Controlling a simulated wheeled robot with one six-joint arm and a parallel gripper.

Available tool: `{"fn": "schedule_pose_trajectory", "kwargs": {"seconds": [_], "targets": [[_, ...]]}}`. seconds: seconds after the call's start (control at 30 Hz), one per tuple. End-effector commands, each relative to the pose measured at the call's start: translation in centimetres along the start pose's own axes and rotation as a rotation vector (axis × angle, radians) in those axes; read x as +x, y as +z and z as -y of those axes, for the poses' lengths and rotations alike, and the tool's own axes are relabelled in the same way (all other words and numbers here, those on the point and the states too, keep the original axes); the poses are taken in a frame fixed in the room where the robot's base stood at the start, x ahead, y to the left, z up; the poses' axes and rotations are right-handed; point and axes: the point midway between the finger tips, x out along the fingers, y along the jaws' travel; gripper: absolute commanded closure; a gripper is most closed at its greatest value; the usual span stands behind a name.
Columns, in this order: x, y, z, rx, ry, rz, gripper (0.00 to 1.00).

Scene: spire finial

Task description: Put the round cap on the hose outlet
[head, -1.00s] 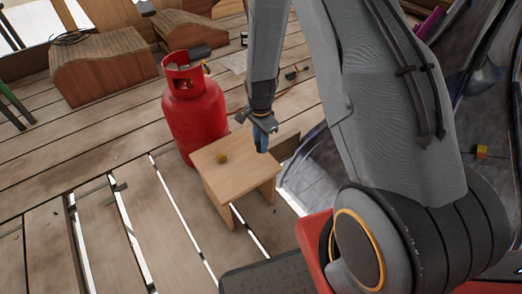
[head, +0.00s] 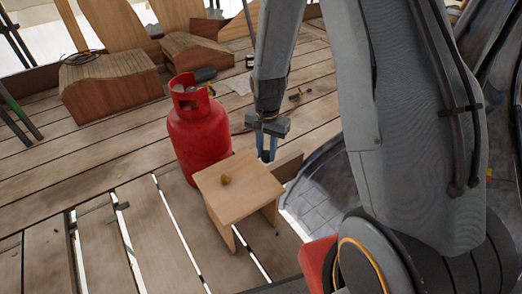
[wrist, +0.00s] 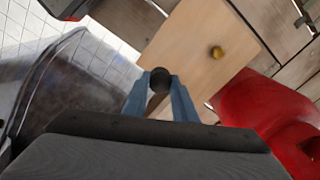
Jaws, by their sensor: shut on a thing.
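A dark round piece (wrist: 160,78), which looks like the round cap, sits between the blue fingertips of my gripper (wrist: 160,88) in the wrist view. In the head view my gripper (head: 267,155) hangs pointing down, just beyond the right back corner of a small wooden stool (head: 238,190); the held piece is hard to make out there. A small brass-coloured piece (head: 225,181) stands on the stool top, apart from my gripper; it also shows in the wrist view (wrist: 216,52). I cannot tell for sure whether it is the hose outlet.
A red gas cylinder (head: 200,140) stands close behind the stool, to the left of my gripper. A dark curved sheet (head: 340,180) lies to the right. Wooden blocks (head: 110,80) are at the back left. The plank floor has open gaps.

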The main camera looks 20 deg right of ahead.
Motion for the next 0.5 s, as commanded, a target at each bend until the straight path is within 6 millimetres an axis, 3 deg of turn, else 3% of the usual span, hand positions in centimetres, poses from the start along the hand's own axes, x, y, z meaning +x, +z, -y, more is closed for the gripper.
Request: {"fn": "schedule_pose_trajectory", "kwargs": {"seconds": [0.03,0.2,0.5], "targets": [[-1.8,0.5,-0.4,-0.1,-0.004,-0.005,0.95],[-5.9,2.3,-2.2,-0.429,-0.002,-0.004,0.95],[-9.0,4.2,-4.0,-0.728,0.0,-0.001,0.95]]}}
